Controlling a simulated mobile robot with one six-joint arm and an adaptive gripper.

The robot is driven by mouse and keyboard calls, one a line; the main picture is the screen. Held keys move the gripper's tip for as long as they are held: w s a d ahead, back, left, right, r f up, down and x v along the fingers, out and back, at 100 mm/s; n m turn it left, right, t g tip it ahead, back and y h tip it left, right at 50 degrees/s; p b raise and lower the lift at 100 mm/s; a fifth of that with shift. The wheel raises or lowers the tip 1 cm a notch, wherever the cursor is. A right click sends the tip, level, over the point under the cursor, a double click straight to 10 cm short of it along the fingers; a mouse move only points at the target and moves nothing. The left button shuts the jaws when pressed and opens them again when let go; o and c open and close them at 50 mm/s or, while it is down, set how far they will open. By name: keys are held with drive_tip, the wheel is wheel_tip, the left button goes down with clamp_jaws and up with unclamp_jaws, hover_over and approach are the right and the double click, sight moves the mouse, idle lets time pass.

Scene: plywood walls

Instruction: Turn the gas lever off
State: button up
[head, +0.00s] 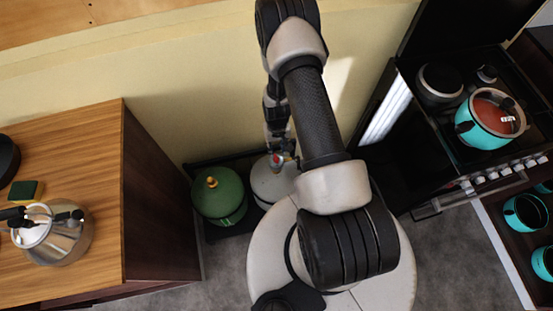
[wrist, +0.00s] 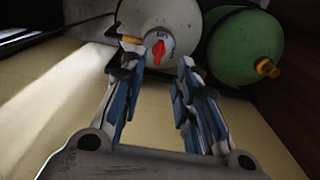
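A white gas cylinder (head: 266,190) stands low by the wall, partly hidden by my arm in the head view. In the wrist view the white cylinder (wrist: 178,14) fills the top middle. The red gas lever (wrist: 158,52) sits on its round pale fitting, and a small red spot of the lever (head: 276,158) shows in the head view. My gripper (wrist: 158,62) is open, fingers pointing at the cylinder top. The lever appears between the two fingertips, nearer the left one. I cannot tell whether a finger touches it. A brass fitting (wrist: 131,39) is beside the left fingertip.
A green cylinder (head: 219,197) with a brass valve (wrist: 267,68) stands close to the left of the white one in the head view. A wooden cabinet (head: 160,205) is at left, a stove (head: 465,135) with pots at right. The wall is close behind.

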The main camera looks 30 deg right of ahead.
sight(277, 160)
wheel_tip(277, 160, down, 10)
drive_tip(key=shift+r+b, duration=0.1)
drive_tip(key=shift+b, duration=1.05)
clamp_jaws()
